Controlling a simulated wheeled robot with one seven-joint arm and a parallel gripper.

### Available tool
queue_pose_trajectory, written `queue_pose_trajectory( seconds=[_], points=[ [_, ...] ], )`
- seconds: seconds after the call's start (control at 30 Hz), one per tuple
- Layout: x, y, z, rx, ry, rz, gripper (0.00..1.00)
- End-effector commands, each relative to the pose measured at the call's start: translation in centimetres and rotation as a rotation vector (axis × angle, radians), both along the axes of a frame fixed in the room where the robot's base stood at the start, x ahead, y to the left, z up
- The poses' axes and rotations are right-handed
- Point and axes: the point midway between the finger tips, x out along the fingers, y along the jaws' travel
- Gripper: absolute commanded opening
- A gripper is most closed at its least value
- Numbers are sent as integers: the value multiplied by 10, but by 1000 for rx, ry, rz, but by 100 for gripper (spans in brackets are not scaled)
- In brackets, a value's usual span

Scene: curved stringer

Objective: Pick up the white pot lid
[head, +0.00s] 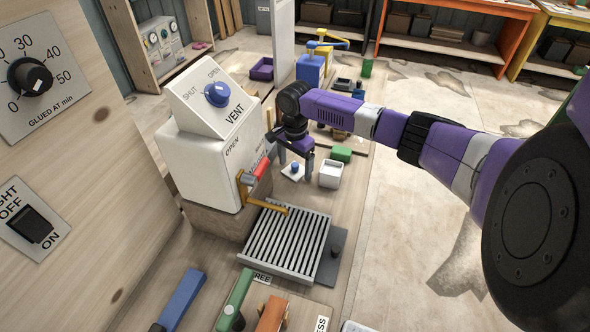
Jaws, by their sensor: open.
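The white pot lid (287,175) looks like a small flat white square with a blue knob (295,167). It lies on the wooden bench, left of an open white square pot (330,174). My gripper (295,161) points down over the lid, its fingers open with one on each side of the blue knob. I cannot tell whether the fingers touch the knob or how high they are above the lid. Part of the lid is hidden by the fingers.
A white vent box (207,150) with a red-handled yellow lever (258,170) stands close on the left. A slatted metal grate (284,240) lies in front. A green block (341,154) sits behind the pot. Open floor (420,225) lies right of the bench.

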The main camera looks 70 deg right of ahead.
Motion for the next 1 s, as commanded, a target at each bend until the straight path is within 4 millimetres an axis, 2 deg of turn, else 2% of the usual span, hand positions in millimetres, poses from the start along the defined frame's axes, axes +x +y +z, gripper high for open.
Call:
queue_pose_trajectory(
  seconds=[0.13, 0.17, 0.47, 0.77, 1.0],
  points=[
    [0, 0, 0, 0, 0, 0, 87],
    [0, 0, 0, 0, 0, 0, 83],
    [0, 0, 0, 0, 0, 0, 24],
    [0, 0, 2, 0, 0, 0, 23],
    [1, 0, 21, 1, -1, 0, 23]
  ],
)
